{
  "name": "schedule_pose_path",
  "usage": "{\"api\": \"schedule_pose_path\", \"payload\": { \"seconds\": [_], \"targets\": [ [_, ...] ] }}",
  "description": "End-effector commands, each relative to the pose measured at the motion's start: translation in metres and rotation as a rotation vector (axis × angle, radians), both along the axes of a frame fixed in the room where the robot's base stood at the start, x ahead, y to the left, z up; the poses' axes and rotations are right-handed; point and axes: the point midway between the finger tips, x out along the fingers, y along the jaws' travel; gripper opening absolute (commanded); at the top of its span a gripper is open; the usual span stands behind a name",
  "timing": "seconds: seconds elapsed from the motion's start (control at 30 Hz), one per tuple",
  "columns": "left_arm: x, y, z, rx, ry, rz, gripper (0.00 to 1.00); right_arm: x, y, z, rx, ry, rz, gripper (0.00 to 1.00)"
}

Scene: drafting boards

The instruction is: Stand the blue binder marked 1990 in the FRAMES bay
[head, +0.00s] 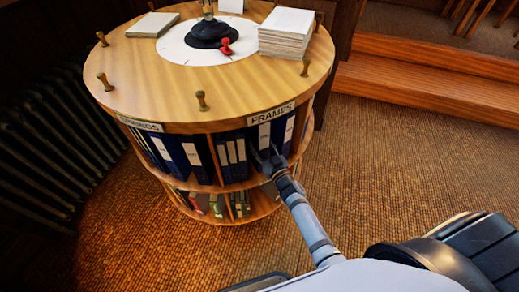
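A round wooden revolving stand has a FRAMES label (271,114) on its rim. Below the label is the FRAMES bay, with blue binders standing in it. The gripper's dark fingers are spread apart at the front of this binder. I cannot tell whether they grip it. The spine marks are too small to read, so I cannot tell which is 1990.
More binders (195,158) fill the bays to the left, and a lower shelf (262,208) holds several books. On the top are a stack of paper (286,30), a red stamp (226,46), a black lamp base (208,36) and pegs. A wooden step (430,85) lies right.

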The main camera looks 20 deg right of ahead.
Motion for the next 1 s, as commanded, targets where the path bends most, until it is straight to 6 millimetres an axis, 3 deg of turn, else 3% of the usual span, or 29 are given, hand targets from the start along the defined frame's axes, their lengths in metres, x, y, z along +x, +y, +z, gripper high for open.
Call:
{"api": "schedule_pose_path", "payload": {
  "seconds": [0.07,0.23,0.57,0.6,0.67,1.0],
  "targets": [
    [-0.003,0.001,-0.004,0.001,0.004,-0.001,0.69,0.008,0.002,-0.001,0.002,-0.007,0.001,0.00],
    [-0.006,0.002,-0.026,0.002,0.009,0.000,0.69,0.006,0.001,-0.034,0.002,-0.005,0.001,0.00],
    [-0.005,0.002,-0.024,0.002,0.009,0.000,0.69,0.006,0.001,-0.034,0.001,-0.007,0.001,0.00],
    [-0.005,0.002,-0.025,0.002,0.009,0.000,0.69,0.006,0.001,-0.037,0.000,-0.002,0.000,0.48],
    [-0.005,0.002,-0.024,0.002,0.008,0.000,0.69,0.006,0.001,-0.036,0.000,-0.002,0.000,0.56],
    [-0.004,0.002,-0.021,0.002,0.006,0.000,0.69,0.005,0.001,-0.032,0.000,-0.002,0.000,0.56]
  ]
}}
